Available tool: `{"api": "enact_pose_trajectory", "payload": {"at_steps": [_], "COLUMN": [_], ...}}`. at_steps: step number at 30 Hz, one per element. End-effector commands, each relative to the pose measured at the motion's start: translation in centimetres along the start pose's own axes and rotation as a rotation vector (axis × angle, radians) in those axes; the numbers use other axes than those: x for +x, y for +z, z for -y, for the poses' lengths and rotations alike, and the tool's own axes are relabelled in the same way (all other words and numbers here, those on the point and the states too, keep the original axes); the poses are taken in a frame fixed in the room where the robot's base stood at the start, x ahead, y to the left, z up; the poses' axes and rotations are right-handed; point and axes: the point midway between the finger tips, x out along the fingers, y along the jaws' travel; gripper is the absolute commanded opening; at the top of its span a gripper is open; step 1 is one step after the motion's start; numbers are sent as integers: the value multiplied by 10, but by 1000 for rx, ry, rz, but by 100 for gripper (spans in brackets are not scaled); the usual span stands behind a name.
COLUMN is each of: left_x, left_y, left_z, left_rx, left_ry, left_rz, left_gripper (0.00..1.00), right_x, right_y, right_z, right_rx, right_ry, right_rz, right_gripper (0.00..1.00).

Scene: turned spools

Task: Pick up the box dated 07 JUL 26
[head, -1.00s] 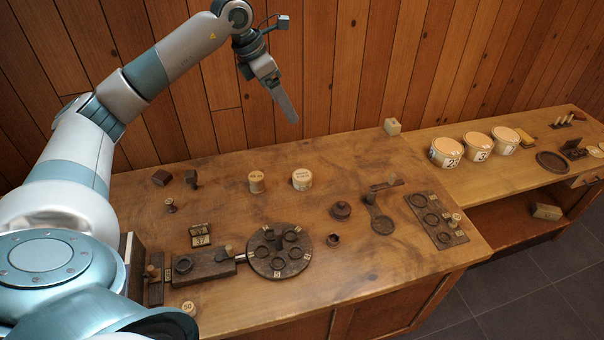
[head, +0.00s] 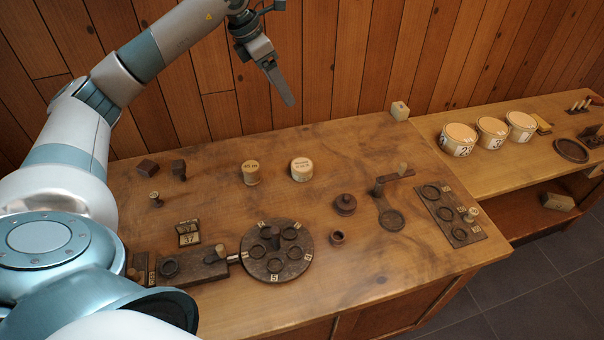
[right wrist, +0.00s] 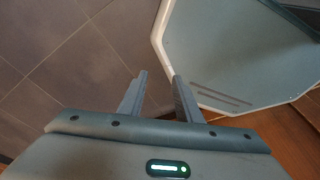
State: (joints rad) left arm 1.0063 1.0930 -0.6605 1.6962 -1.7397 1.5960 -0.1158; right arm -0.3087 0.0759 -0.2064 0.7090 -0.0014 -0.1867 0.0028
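Two small round boxes with pale lids stand on the workbench (head: 400,260). One is the left round box (head: 251,173), the other the right round box (head: 301,169). Both carry dark lettering on their lids, too small to read surely, so I cannot tell which is dated 07 JUL 26. My left gripper (head: 280,85) hangs in the air behind and above them, near the wall, touching neither. Its fingers overlap edge-on, so its opening is unclear. My right gripper (right wrist: 158,95) shows in the right wrist view with its fingers apart and nothing between them, above floor.
A round dark turntable (head: 277,250) with numbered recesses, a small knobbed pot (head: 345,205) and a dark slotted board (head: 450,213) stand on the bench. Three numbered white tubs (head: 457,140) stand on the right bench. The wood around the round boxes is mostly clear.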

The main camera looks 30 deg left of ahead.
Motion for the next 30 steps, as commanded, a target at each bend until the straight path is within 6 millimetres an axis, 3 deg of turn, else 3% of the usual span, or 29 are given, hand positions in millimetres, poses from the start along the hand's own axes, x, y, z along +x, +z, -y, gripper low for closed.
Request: {"api": "enact_pose_trajectory", "payload": {"at_steps": [1,7,12,18,24,30], "left_x": [13,46,90,126,142,142], "left_y": [-5,-19,-37,-52,-59,-59], "left_z": [0,0,0,0,0,0], "left_rx": [0,0,0,0,0,0], "left_ry": [0,0,0,0,0,0], "left_rz": [0,0,0,0,0,0], "left_gripper": [77,77,77,77,77,77], "right_x": [13,45,86,117,128,127], "right_y": [-3,-20,-44,-69,-83,-86], "right_z": [1,6,11,17,20,20], "right_rx": [0,-1,-1,-1,-1,-1], "right_ry": [-1,-6,-11,-18,-21,-21], "right_rz": [-12,-67,-142,-218,-258,-265], "right_gripper": [31,31,31,31,31,31]}}
